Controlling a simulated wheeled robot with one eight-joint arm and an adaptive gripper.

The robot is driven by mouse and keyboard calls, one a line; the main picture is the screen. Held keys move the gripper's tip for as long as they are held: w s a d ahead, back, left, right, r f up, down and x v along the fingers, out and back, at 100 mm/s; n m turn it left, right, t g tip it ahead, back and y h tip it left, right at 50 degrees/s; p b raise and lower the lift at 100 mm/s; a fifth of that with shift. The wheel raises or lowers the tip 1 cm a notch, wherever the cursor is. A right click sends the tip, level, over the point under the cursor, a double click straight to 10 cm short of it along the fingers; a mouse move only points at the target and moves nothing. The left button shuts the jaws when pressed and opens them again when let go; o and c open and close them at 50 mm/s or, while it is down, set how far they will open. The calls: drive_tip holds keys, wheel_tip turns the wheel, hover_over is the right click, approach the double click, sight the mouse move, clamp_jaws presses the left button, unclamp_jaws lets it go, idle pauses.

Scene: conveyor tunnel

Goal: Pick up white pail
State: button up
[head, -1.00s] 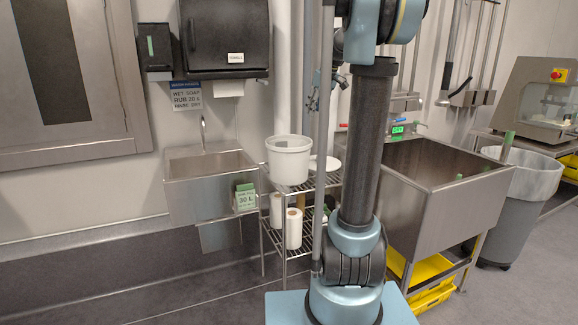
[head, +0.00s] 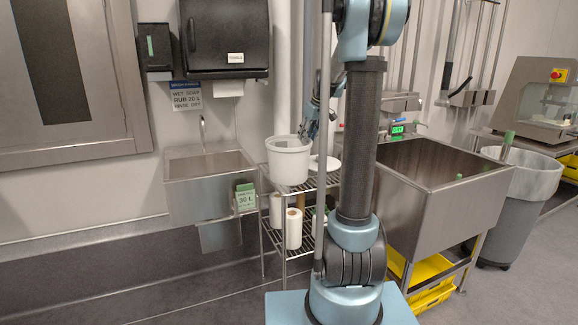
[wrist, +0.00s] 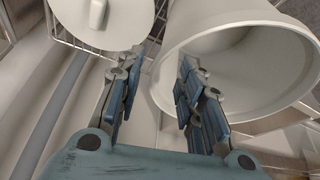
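The white pail (head: 288,163) stands upright on the top shelf of a wire rack, left of my arm. In the wrist view the pail's open mouth (wrist: 262,72) fills the upper right. My gripper (head: 306,131) is at the right side of the pail's rim in the head view. In the wrist view my gripper (wrist: 160,62) is open, with one finger over the pail's mouth and the other outside the wall. The near rim lies between the fingers. I cannot tell whether either finger touches the pail.
A white round lid-like disc (head: 326,163) lies beside the pail on the wire rack (head: 284,256); it also shows in the wrist view (wrist: 92,22). White rolls (head: 292,228) stand on the lower shelf. A small sink (head: 207,178) is left, a large sink (head: 433,208) right.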

drive_tip(key=shift+x, duration=1.55)
clamp_jaws()
drive_tip(key=shift+r, duration=0.1)
